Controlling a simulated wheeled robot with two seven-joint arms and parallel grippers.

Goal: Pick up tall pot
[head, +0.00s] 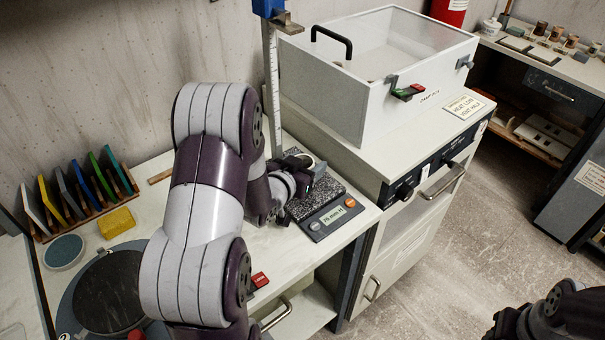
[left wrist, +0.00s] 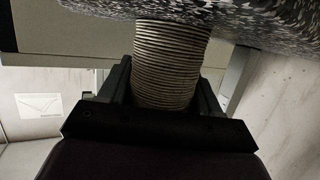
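The tall pot (left wrist: 170,65) is a pale, finely ribbed cylinder between the two fingers of my left gripper (left wrist: 165,90) in the left wrist view. The fingers lie against both its sides, with no clear gap. Its end meets a speckled granite slab (left wrist: 270,22). In the head view my left gripper (head: 299,172) is at the slab, and only a bit of the pot's pale rim (head: 312,160) shows; the rest is hidden by the gripper. Part of my right arm's dark end (head: 510,322) shows at the lower right; its fingers cannot be made out.
A tall measuring post (head: 272,90) stands behind the slab. A white box with a clear lid (head: 375,75) is on the cabinet to the right. A yellow sponge (head: 116,222), a rack of coloured plates (head: 85,195) and a dark round wheel (head: 108,290) are at left.

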